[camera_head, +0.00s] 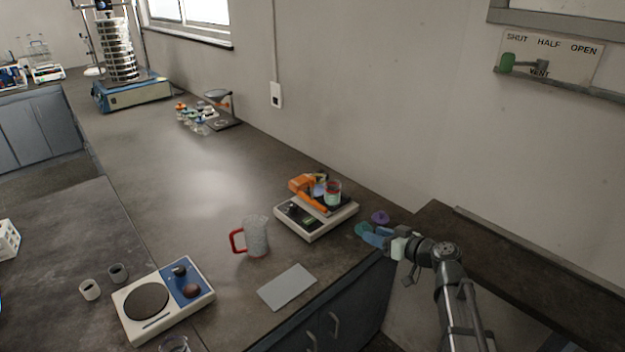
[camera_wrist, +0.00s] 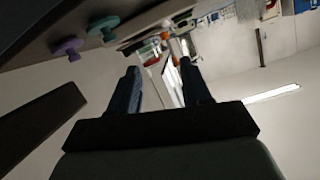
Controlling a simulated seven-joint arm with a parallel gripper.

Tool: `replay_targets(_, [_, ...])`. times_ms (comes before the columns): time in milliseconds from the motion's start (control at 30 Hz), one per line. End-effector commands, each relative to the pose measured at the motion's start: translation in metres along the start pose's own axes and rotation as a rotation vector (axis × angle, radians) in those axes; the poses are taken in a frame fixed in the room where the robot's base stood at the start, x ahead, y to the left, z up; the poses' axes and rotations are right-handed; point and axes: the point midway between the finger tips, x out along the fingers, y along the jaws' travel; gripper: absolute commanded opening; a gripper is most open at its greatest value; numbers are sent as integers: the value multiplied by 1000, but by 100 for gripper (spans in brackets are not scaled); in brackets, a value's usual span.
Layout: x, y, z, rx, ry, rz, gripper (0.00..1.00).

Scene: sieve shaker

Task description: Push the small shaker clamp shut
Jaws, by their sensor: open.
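A small white shaker (camera_head: 316,222) stands near the right end of the bench with an orange clamp (camera_head: 305,191) on top. A red-rimmed clear cup (camera_head: 334,190) is on it beside the clamp. I cannot tell how far the clamp is closed. My gripper (camera_head: 374,236) is open and empty, low at the bench's right end, to the right of the shaker and apart from it. In the wrist view its two dark fingers (camera_wrist: 158,80) are spread, and the shaker (camera_wrist: 150,22) shows small beyond them, tilted in the picture.
A red-handled jug (camera_head: 257,238), a grey plate (camera_head: 287,287) and a hotplate (camera_head: 163,301) lie left. A tall sieve stack (camera_head: 120,50) stands far back. The bench middle is clear.

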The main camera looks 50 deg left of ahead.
Motion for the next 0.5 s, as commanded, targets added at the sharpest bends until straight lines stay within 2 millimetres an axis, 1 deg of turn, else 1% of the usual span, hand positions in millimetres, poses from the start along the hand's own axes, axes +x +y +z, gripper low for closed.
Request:
replay_targets(33, [22, 4, -22, -37, 31, -41, 48])
replay_targets(200, [70, 13, -55, -136, 111, -161, 48])
replay_targets(300, [93, 17, -73, -193, 164, -222, 48])
replay_targets(400, [111, 18, -88, -241, 212, -269, 48])
replay_targets(500, [119, 17, -96, -268, 243, -294, 48])
